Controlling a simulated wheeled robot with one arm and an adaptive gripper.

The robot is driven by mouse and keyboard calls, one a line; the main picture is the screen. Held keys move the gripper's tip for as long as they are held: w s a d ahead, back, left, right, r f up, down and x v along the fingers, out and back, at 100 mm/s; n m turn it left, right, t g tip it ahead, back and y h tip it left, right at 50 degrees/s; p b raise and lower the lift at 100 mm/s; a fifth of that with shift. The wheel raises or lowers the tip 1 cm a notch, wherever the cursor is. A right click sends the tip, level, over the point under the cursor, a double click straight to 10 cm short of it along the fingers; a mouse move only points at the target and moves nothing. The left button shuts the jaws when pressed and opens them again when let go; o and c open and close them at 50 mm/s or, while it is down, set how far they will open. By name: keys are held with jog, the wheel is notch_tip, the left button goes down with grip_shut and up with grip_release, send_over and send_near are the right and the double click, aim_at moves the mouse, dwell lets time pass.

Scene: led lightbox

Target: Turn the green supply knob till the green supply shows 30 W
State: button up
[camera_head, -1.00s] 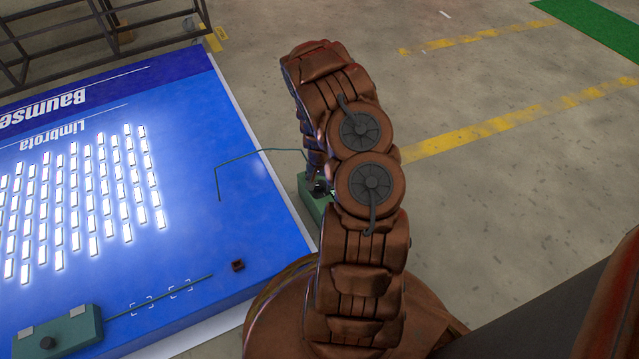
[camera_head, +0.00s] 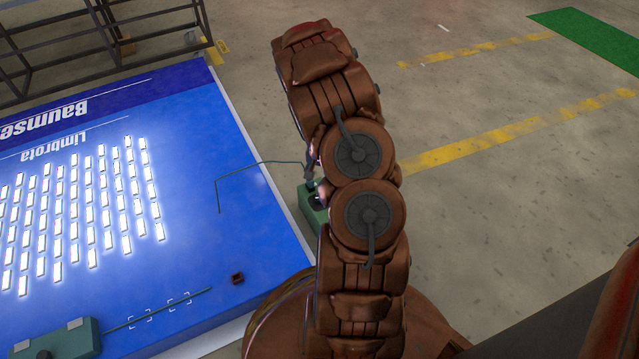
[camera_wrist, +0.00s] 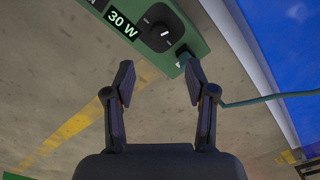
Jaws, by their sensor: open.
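The green supply (camera_wrist: 185,30) is a green box at the top of the wrist view. Its black display (camera_wrist: 122,23) reads 30 W. The black round knob (camera_wrist: 162,27) has a white pointer mark and sits beside the display. My gripper (camera_wrist: 160,82) is open and empty, its two fingers apart below the knob and not touching it. In the head view the supply (camera_head: 314,210) stands on the floor by the lightbox's right edge, partly hidden behind my arm. My gripper is hidden there.
A teal cable (camera_wrist: 265,99) runs from a plug beside the knob, close to the right finger. The lit blue lightbox panel (camera_head: 200,180) lies at left. A second green box (camera_head: 70,338) and a small brown block (camera_head: 237,278) are on it. Floor at right is clear.

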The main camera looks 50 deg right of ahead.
jog(key=shift+r, duration=0.8)
jog(key=s+a+r+n+p, duration=0.2)
jog(key=a+r+p, duration=0.55)
jog(key=r, duration=0.75)
jog(key=s+a+r+n+p, duration=0.15)
jog(key=a+r+p, duration=0.55)
jog(key=r, duration=0.7)
jog(key=s+a+r+n+p, duration=0.2)
jog(key=a+r+p, duration=0.55)
jog(key=r, duration=0.75)
jog(key=s+a+r+n+p, duration=0.2)
jog(key=s+r+p, duration=0.4)
jog(key=r, duration=0.3)
jog(key=s+a+r+n+g+p, duration=0.1)
jog(key=s+a+r+n+p, duration=0.1)
jog(key=s+a+r+p, duration=0.3)
jog(key=s+a+r+n+p, duration=0.3)
jog(key=s+r+p, duration=0.4)
jog(key=r, duration=0.6)
jog(key=shift+s+a+g+p, duration=0.3)
jog(key=shift+g+p, duration=0.1)
jog(key=shift+p, duration=1)
jog(key=shift+r, duration=0.1)
jog(key=shift+c, duration=0.2)
